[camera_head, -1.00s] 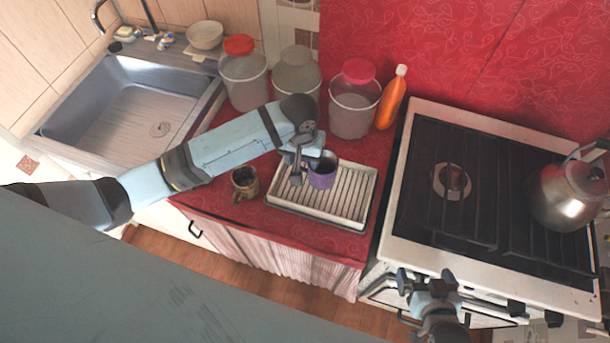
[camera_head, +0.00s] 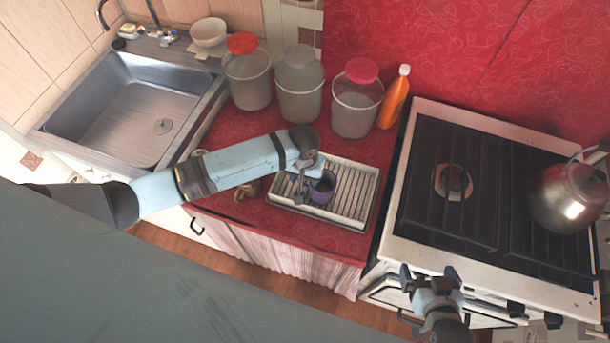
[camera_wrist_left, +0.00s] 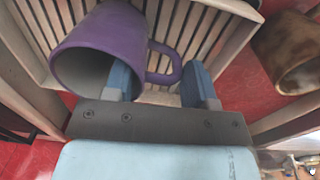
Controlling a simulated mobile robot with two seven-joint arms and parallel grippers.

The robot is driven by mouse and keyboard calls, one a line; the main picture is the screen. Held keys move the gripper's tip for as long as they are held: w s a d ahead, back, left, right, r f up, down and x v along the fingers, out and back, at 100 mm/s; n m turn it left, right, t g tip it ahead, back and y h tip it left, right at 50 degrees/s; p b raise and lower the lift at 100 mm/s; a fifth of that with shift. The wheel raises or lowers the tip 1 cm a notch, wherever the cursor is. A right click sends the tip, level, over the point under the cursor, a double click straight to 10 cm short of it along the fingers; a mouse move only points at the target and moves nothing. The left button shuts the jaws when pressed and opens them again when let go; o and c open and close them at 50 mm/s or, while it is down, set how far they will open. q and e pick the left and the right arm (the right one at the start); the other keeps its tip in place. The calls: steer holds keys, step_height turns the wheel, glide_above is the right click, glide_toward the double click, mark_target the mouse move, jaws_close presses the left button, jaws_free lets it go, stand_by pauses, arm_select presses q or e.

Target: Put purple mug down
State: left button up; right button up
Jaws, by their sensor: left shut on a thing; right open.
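The purple mug (camera_head: 322,187) is at the white slatted dish rack (camera_head: 362,193) on the red counter. My left gripper (camera_head: 308,180) is shut on the mug. In the left wrist view the mug (camera_wrist_left: 110,40) has its handle between the blue fingers (camera_wrist_left: 160,82), with the rack's slats behind it. I cannot tell whether the mug touches the slats. My right gripper (camera_head: 430,278) is open and empty in front of the stove's front edge.
A brown mug (camera_head: 247,190) stands left of the rack, partly behind my left arm. Several lidded jars (camera_head: 300,85) and an orange bottle (camera_head: 394,98) stand behind the rack. The stove (camera_head: 440,215) with a kettle (camera_head: 567,195) is at right, the sink (camera_head: 120,110) at left.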

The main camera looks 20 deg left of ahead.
arm_select(q)
steer(key=o, duration=1.3)
step_height(320, 180, up, 12)
steer(key=m+t+h, duration=0.1)
steer(key=t+h, duration=0.1)
steer(key=h, duration=0.1)
glide_toward(320, 194)
steer(key=shift+w+d+f, duration=0.25)
steer(key=shift+w+f, duration=0.7)
steer(key=shift+w, duration=0.2)
steer(key=s+f+t, duration=0.1)
steer(key=s+f+t+h, duration=0.1)
steer(key=shift+s+d+f+m, duration=0.2)
steer(key=shift+s+f+m, duration=0.1)
steer(key=shift+f, duration=0.05)
steer(key=s+a+f+t, duration=0.1)
steer(key=s+a+t, duration=0.1)
steer(key=s+a, duration=0.1)
steer(key=s+a+m+t, duration=0.1)
steer(key=s+a+t, duration=0.1)
steer(key=s, duration=0.2)
steer(key=s+a+f+m+t+y, duration=0.1)
steer(key=s+a+t, duration=0.2)
steer(key=shift+s+a+f, duration=0.2)
steer(key=shift+a+f, duration=0.1)
steer(key=shift+a, duration=0.05)
